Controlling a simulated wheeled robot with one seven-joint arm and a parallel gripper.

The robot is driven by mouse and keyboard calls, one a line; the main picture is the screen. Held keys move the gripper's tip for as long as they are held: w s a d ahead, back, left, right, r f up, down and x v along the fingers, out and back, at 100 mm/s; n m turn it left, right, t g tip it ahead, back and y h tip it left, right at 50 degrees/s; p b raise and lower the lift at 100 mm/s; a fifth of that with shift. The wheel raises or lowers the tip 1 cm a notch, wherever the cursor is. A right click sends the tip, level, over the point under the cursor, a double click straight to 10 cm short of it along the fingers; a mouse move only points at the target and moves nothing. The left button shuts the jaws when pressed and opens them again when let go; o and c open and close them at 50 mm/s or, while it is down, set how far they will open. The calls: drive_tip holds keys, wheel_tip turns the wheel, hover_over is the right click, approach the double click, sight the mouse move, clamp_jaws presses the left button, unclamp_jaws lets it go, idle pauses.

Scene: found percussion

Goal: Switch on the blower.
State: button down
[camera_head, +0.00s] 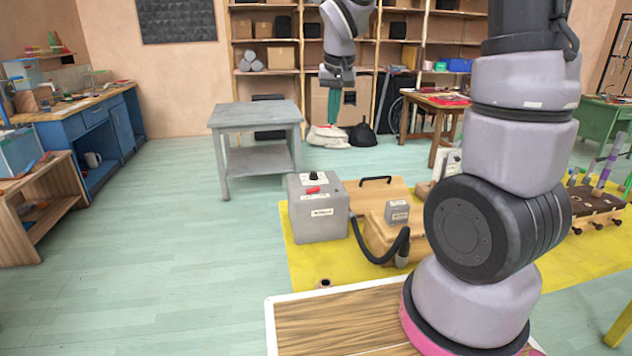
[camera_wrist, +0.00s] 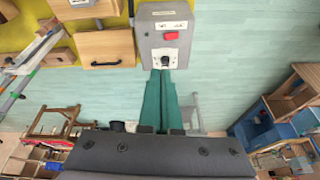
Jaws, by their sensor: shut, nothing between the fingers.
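A grey box (camera_head: 318,222), which looks like the blower, stands on the yellow mat with a black hose at its side. Its top carries a red switch (camera_head: 313,190) and a dark knob (camera_head: 309,176) on a pale plate. In the wrist view the box (camera_wrist: 184,14) shows the red switch (camera_wrist: 171,36) and the dark knob (camera_wrist: 171,60). My gripper (camera_head: 332,121) has teal fingers, shut and empty, pointing down beyond the box. In the wrist view the fingertips (camera_wrist: 165,73) overlap the plate edge by the knob; I see no clear contact. The switch's setting is unclear.
A wooden case (camera_head: 385,190) with a black handle and a small grey box (camera_head: 397,212) stands right of the blower. A grey table (camera_head: 255,115) stands behind it. A pale-edged wooden board (camera_head: 340,320) lies in front. The floor to the left is clear.

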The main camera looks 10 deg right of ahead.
drive_tip(key=n, duration=0.1)
hover_over(316, 188)
drive_tip(key=s+a, duration=0.2)
drive_tip(key=s, duration=0.2)
wheel_tip(316, 188, down, 10)
drive_tip(key=r, duration=0.1)
drive_tip(key=shift+d+f+g+h, duration=0.1)
drive_tip(key=shift+f+g+h, duration=0.15)
drive_tip(key=shift+g+h, duration=0.15)
drive_tip(key=shift+f, duration=0.1)
drive_tip(key=x, duration=1.2)
drive_tip(key=shift+s+d+f, duration=0.25)
drive_tip(key=shift+d+f, duration=0.05)
drive_tip(key=shift+f, duration=0.05)
drive_tip(key=shift+d+f, duration=0.1)
drive_tip(key=shift+f, duration=0.4)
